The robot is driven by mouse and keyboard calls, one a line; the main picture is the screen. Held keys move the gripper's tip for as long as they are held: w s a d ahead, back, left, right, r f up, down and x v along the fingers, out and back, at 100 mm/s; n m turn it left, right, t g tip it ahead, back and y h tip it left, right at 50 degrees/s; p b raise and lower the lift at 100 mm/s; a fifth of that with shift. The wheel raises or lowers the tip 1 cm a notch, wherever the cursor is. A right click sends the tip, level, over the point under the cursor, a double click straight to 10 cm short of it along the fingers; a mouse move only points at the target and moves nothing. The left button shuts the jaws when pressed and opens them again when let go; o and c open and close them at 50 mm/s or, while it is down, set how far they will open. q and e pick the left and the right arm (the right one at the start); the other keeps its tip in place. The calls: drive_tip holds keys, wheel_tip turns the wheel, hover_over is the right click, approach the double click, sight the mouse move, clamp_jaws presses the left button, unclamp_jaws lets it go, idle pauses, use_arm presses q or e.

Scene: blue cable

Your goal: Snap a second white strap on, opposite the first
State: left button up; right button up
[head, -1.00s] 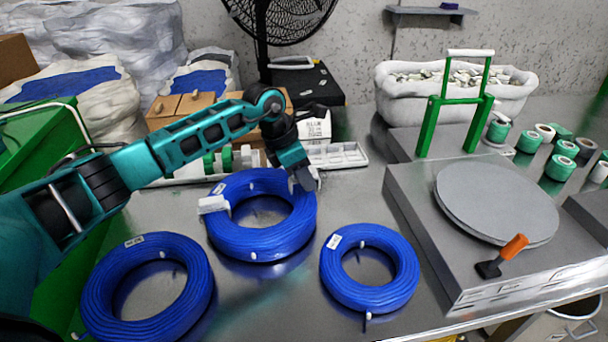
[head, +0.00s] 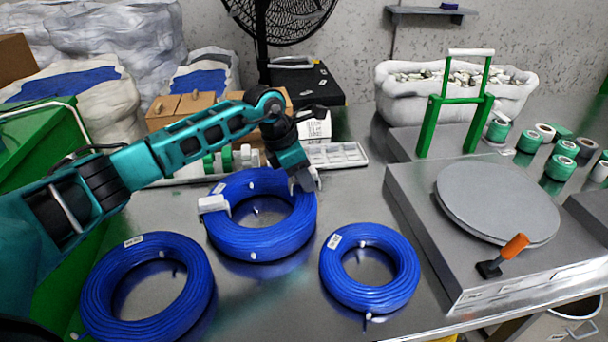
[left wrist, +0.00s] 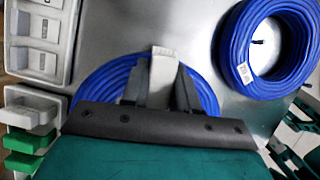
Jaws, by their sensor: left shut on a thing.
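The middle blue cable coil (head: 262,243) lies flat on the metal table. A white strap (head: 213,204) sits on its left side. My left gripper (head: 304,183) is at the coil's back right rim, roughly across the ring from that strap. In the left wrist view, my left gripper (left wrist: 161,90) is shut on a second white strap (left wrist: 163,66), which lies over the windings of the same coil (left wrist: 105,82). The fingers hide its lower part, so I cannot tell whether it is snapped round the cable. My right gripper is not in view.
Two more blue coils lie at the front left (head: 150,290) and right (head: 370,268). A white compartment tray (head: 337,154) stands behind the middle coil. A metal platform with a grey disc (head: 497,203) and an orange-handled tool (head: 503,256) stands to the right.

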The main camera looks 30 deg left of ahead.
sight(314, 170)
use_arm(q)
drive_tip(key=shift+f, duration=0.2)
idle(0.3)
drive_tip(key=o, duration=1.2)
drive_tip(key=shift+r+p, duration=2.5)
drive_tip(key=shift+r, duration=1.05)
drive_tip(key=shift+f, duration=0.1)
